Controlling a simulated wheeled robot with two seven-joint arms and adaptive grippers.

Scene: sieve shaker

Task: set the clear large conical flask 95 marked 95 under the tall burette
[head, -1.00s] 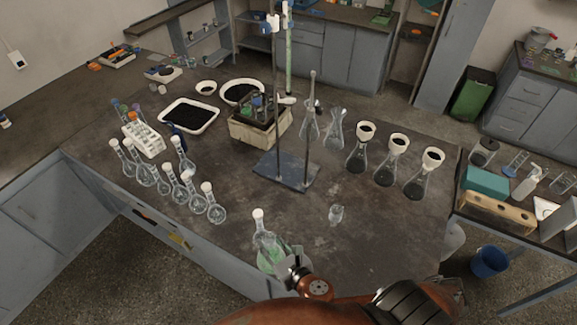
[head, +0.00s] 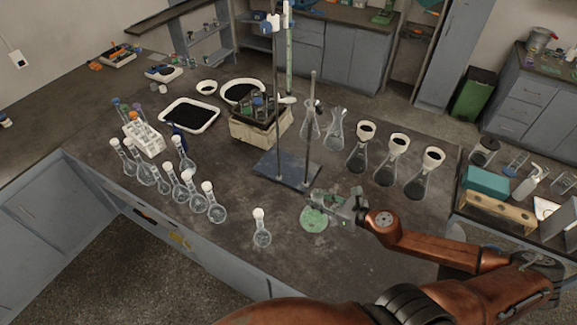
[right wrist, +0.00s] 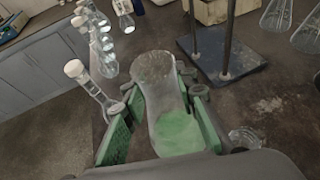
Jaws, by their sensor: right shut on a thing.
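The clear conical flask (head: 314,221) shows green in its lower part; I cannot read a mark on it. My right gripper (head: 328,206) is shut on it, in front of the stand. In the right wrist view the flask (right wrist: 162,105) sits between the green finger pads (right wrist: 160,130). I cannot tell whether its bottom touches the bench. The tall burette (head: 289,60) is upright on the stand, whose blue base plate (head: 268,168) lies behind and left of the flask. My left gripper is not in view.
A stoppered round flask (head: 261,236) stands left of my gripper. A small glass vessel (right wrist: 245,138) is close to the held flask. Several stoppered flasks (head: 188,192) stand at left, and funnel-topped flasks (head: 395,165) at right. The bench before the base plate is mostly clear.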

